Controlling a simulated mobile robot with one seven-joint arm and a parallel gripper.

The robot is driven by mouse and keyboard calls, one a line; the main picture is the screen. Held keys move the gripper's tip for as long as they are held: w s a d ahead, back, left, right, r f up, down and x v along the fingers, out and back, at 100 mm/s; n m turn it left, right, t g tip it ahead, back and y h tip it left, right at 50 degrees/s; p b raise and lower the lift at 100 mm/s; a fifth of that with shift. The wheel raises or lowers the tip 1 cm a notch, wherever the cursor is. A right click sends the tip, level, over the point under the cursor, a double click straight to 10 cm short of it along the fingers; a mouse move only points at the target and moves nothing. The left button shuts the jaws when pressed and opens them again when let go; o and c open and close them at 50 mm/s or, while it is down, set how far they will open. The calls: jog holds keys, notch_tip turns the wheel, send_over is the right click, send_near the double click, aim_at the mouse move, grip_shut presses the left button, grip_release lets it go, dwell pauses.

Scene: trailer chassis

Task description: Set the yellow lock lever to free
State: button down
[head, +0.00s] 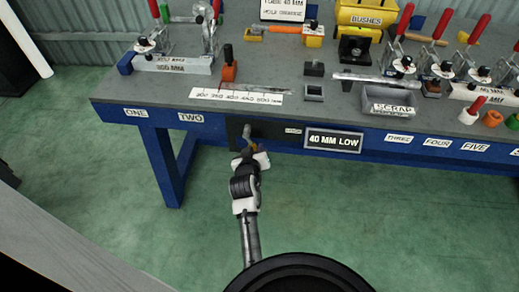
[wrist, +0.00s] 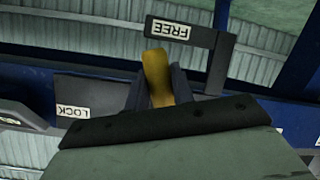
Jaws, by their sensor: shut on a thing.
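The yellow lock lever (wrist: 155,65) stands between my gripper's two dark fingers in the wrist view. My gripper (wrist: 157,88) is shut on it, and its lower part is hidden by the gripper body. The lever's tip is just below the FREE label (wrist: 170,30), slightly to its left. The LOCK label (wrist: 73,111) is on a dark plate to the lower left, apart from the lever. In the head view my gripper (head: 255,156) is at the bench's front edge, below the dark panel (head: 238,132), and mostly hides the lever.
The blue bench frame (head: 165,165) has a "40 MM LOW" sign (head: 334,141) right of my gripper. The bench top (head: 150,88) holds several clamps with red handles and a scrap tray (head: 390,103). The green floor in front is clear.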

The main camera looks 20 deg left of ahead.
jog(key=shift+s+a+f+m+y, duration=0.1)
jog(key=shift+s+a+m+y, duration=0.05)
jog(key=shift+a+m+y, duration=0.6)
jog(key=c, duration=1.2)
grip_release()
jog(key=shift+f, duration=0.1)
jog(key=shift+s, duration=0.1)
